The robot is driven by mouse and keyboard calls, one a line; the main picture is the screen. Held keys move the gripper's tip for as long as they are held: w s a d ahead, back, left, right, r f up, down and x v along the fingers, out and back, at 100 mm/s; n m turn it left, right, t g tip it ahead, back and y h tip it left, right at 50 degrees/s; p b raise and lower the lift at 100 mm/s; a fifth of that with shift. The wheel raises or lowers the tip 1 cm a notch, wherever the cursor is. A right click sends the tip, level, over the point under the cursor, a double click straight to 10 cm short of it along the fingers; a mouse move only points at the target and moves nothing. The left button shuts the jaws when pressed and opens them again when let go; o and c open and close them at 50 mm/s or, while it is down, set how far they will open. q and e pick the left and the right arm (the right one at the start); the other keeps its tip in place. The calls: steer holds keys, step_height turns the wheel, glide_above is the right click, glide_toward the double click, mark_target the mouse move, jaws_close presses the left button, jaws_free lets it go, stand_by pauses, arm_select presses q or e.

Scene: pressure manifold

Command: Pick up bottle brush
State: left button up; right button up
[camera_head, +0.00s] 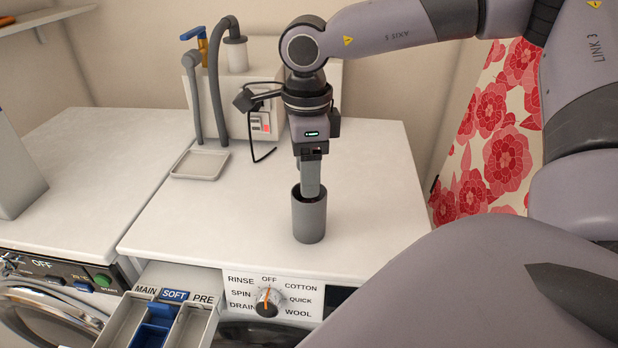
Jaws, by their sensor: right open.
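A grey cylindrical holder (309,222) stands upright on the white worktop, right of the picture's centre line. My right gripper (311,192) points straight down over it. Its fingers are open, and their tips are at or inside the holder's mouth. I cannot make out the bottle brush; the fingers and the holder's wall hide what is inside. Whether the fingers touch anything in there cannot be seen. My left gripper is not in view.
An open detergent drawer (205,325) and a dial (268,302) are at the front. The worktop (375,190) right of the holder is clear.

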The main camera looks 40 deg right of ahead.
jaws_close()
